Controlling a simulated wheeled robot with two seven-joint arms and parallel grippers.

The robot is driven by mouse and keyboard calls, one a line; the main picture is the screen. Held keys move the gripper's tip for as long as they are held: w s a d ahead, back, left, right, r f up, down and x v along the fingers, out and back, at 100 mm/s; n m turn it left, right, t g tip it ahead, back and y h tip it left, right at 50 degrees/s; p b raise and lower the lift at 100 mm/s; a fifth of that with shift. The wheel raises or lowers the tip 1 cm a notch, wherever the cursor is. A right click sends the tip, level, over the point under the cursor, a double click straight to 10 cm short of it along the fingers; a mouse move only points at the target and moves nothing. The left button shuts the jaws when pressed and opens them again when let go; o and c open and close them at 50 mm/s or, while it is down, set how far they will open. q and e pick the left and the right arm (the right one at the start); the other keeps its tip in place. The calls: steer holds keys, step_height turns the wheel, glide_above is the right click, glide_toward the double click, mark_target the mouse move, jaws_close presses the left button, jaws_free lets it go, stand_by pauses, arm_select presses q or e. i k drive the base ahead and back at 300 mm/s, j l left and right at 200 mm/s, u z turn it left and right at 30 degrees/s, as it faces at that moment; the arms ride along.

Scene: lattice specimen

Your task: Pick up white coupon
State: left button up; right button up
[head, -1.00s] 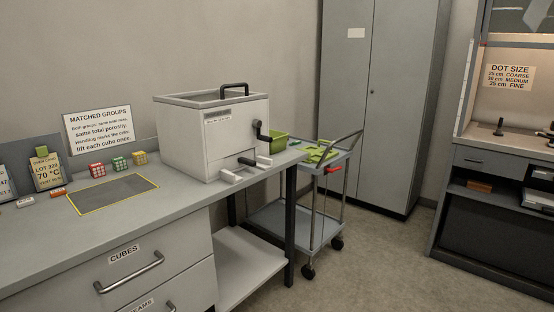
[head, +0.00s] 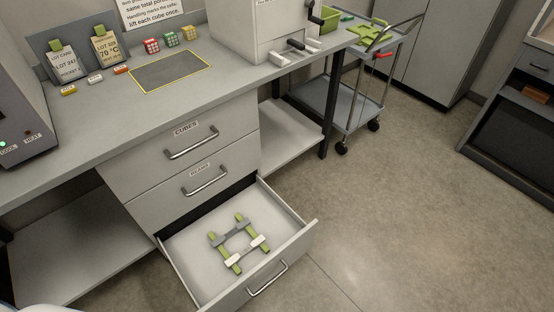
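A small white block (head: 95,79), which looks like the white coupon, lies on the bench top in front of the lot cards. It sits between a yellow block (head: 69,91) and an orange-red block (head: 121,69), apart from both. Its marking is too small to read. Neither of my grippers is in view.
The open drawer (head: 308,228) juts out over the floor. Lot cards (head: 107,48) stand behind the blocks. Three gridded cubes (head: 171,40) stand behind a yellow-edged grey mat (head: 171,70). A grey device (head: 22,110) stands at left. The bench front is clear.

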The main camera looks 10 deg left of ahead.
mark_target(231, 261)
steer(key=k+j+z, duration=0.1)
steer(key=j, duration=0.3)
steer(key=k+j+z, duration=0.1)
steer(key=k+j, duration=0.15)
steer(key=k+j+z, duration=0.15)
steer(key=j, duration=0.35)
